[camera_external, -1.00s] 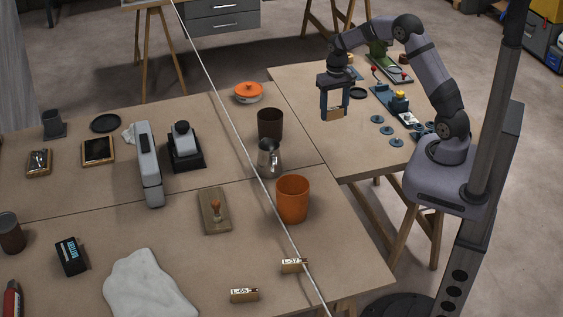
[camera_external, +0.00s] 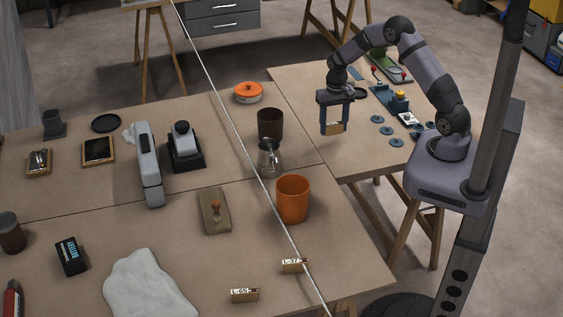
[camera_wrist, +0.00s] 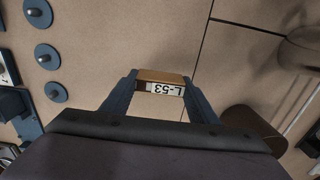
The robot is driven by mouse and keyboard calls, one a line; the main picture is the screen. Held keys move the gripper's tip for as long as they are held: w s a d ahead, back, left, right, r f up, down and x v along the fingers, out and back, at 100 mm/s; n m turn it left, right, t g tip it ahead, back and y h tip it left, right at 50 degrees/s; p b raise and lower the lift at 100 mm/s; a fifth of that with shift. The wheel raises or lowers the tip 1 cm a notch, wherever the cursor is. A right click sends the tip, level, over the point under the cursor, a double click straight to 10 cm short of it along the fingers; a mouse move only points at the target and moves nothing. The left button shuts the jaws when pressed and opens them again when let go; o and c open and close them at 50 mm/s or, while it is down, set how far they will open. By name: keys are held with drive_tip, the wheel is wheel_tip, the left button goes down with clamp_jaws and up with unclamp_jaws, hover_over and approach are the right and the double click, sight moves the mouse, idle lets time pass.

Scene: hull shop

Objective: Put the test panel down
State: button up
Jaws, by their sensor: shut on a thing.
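The test panel (camera_external: 333,129) is a small tan block with a white label. In the wrist view the test panel (camera_wrist: 164,84) sits between the two fingertips, and its label reads L-53. My gripper (camera_external: 333,125) is shut on it, over the left part of the right-hand table. It also shows in the wrist view (camera_wrist: 160,88), with a finger on either side of the block. I cannot tell whether the block's underside touches the tabletop. Two similar blocks, labelled L-37 (camera_external: 293,265) and L-65 (camera_external: 244,295), stand on the front table.
Several blue discs with knobs (camera_external: 377,119) lie on the right-hand table (camera_external: 357,163), right of my gripper. A dark brown cup (camera_external: 270,123), a metal pitcher (camera_external: 270,158) and an orange pot (camera_external: 293,199) stand to the left. Bare tabletop lies around the block.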

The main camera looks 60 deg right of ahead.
sight(333, 133)
drive_tip(key=shift+f+p, duration=0.45)
drive_tip(key=shift+f, duration=1.4)
drive_tip(key=shift+f, duration=0.1)
drive_tip(key=shift+f, duration=0.1)
drive_tip(key=o, duration=1)
wheel_tip(333, 133, up, 12)
drive_tip(key=b, duration=0.3)
drive_tip(key=shift+r, duration=0.25)
